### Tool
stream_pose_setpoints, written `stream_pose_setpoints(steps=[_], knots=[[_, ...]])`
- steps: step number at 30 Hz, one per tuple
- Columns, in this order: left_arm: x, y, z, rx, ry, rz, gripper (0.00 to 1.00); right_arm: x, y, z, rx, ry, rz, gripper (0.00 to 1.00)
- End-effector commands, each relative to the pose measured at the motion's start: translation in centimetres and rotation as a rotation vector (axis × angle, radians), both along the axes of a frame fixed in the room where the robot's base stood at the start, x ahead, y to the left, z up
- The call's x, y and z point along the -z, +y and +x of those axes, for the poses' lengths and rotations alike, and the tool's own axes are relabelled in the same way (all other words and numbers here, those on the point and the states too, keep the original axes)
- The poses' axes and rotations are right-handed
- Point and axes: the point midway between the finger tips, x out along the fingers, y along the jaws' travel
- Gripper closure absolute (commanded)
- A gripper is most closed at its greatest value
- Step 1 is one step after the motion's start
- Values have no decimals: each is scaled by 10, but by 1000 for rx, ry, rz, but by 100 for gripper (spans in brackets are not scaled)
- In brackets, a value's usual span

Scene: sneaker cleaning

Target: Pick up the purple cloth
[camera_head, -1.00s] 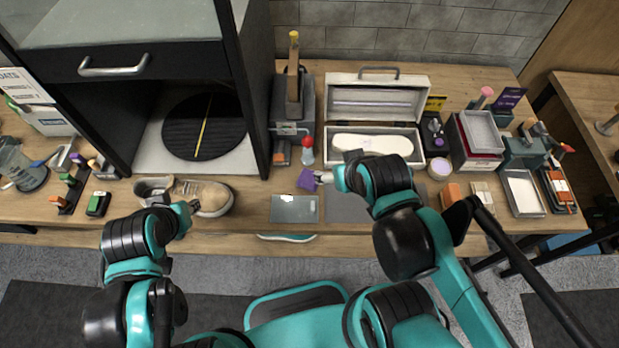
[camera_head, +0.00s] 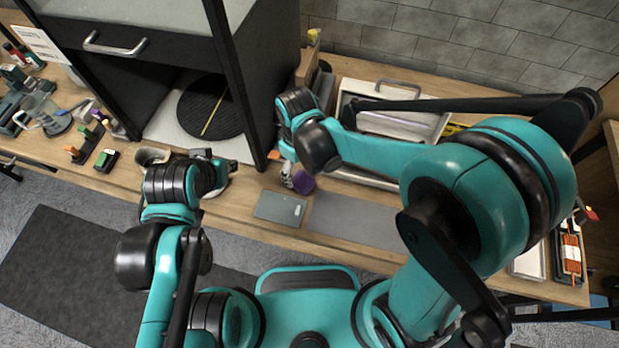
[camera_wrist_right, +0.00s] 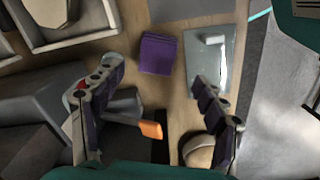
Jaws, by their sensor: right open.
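The purple cloth (camera_head: 303,182) is a small folded block on the wooden bench, beside a flat grey-green plate (camera_head: 280,208). In the right wrist view the cloth (camera_wrist_right: 157,53) lies flat beyond the fingertips, beside the same plate (camera_wrist_right: 208,60). My right gripper (camera_wrist_right: 158,75) is open, its two fingers spread wide with nothing gripped between them. In the head view it (camera_head: 287,176) is just left of the cloth, partly hidden by its own arm. My left gripper (camera_head: 217,166) is over the sneaker at the left; its fingers are too small to read.
An open case (camera_head: 418,88) stands behind, mostly covered by my right arm. A black cabinet (camera_head: 253,75) with a round dark turntable (camera_head: 210,107) is at the back left. An orange-tipped item (camera_wrist_right: 151,129) shows below the right fingers. A grey mat (camera_head: 355,220) lies clear at the right.

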Motion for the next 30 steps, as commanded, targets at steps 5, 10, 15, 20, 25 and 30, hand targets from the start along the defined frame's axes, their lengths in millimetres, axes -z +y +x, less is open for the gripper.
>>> stream_pose_setpoints(steps=[5,10,15,20,25,30], knots=[[10,0,0,0,0,0,70,22,0,0,0,0,0,28],[17,0,0,0,0,0,70,38,-3,1,1,0,0,28],[31,0,0,0,0,0,70,66,-5,3,2,-1,1,28],[33,0,0,0,0,0,70,75,-5,2,2,-1,0,28],[32,0,0,0,0,0,70,74,-5,2,2,-1,0,33],[32,0,0,0,0,0,70,74,-5,2,2,-1,1,72]])
